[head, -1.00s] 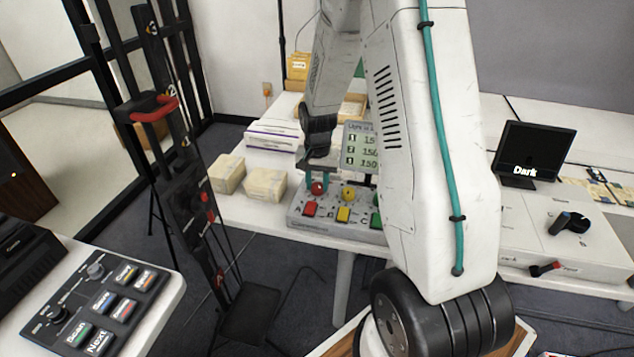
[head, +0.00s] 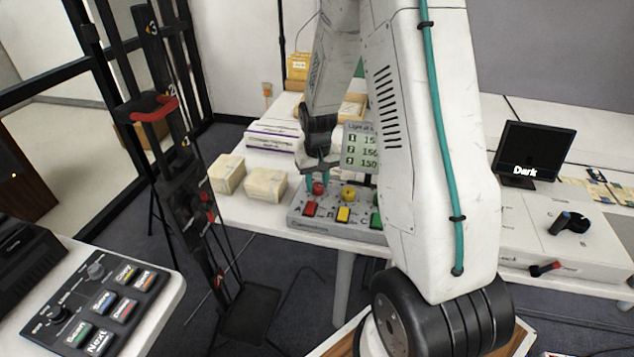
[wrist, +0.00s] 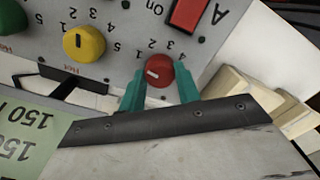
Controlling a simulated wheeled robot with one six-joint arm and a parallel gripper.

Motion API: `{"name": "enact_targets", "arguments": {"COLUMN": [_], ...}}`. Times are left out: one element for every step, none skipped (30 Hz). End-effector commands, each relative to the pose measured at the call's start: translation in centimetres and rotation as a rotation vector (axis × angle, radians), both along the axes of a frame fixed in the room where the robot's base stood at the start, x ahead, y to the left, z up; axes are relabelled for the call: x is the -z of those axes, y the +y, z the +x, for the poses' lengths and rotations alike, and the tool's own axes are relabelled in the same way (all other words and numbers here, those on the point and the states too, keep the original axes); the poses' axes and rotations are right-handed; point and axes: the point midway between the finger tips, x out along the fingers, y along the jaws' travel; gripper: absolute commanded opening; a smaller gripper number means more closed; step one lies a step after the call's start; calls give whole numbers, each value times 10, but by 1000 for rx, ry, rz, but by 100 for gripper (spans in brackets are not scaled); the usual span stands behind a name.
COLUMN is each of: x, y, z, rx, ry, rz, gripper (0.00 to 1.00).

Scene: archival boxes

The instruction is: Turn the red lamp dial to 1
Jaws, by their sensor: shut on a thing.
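The red lamp dial (head: 318,188) is on the left of the grey control box (head: 300,222). In the wrist view the red dial (wrist: 160,71) sits between the two teal fingers of my gripper (wrist: 160,90), which is shut on it. A pale pointer mark shows on the dial's left part in that upside-down view. My gripper (head: 318,183) reaches down onto the dial in the head view.
The yellow dial (head: 348,194) is right of the red one. A red switch (head: 310,209) and a yellow switch (head: 343,214) lie in front. A sign with numbers (head: 360,145) stands behind. Pale boxes (head: 265,186) lie to the left. My arm hides the box's right part.

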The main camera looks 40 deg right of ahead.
Motion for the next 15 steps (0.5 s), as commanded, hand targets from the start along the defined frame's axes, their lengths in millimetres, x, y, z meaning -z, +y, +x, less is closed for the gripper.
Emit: {"name": "enact_targets", "arguments": {"x": [0, 0, 0, 0, 0, 0, 0, 0, 0, 0, 0, 0, 0, 0, 0], "y": [0, 0, 0, 0, 0, 0, 0, 0, 0, 0, 0, 0, 0, 0, 0], "z": [-1, -1, -1, -1, -1, -1, -1, -1, -1, -1, -1, -1, -1, -1, -1], "rx": [-3, -4, -4, -4, -4, -4, -4, -4, -4, -4, -4, -4, -4, -4, -3], "ry": [2, 2, 2, 2, 2, 2, 2, 2, 2, 2, 2, 2, 2, 2, 2], "rz": [0, 0, 0, 0, 0, 0, 0, 0, 0, 0, 0, 0, 0, 0, 1], "gripper": [10, 10, 10, 10, 10, 10, 10, 10, 10, 10, 10, 44, 52, 54, 54]}}
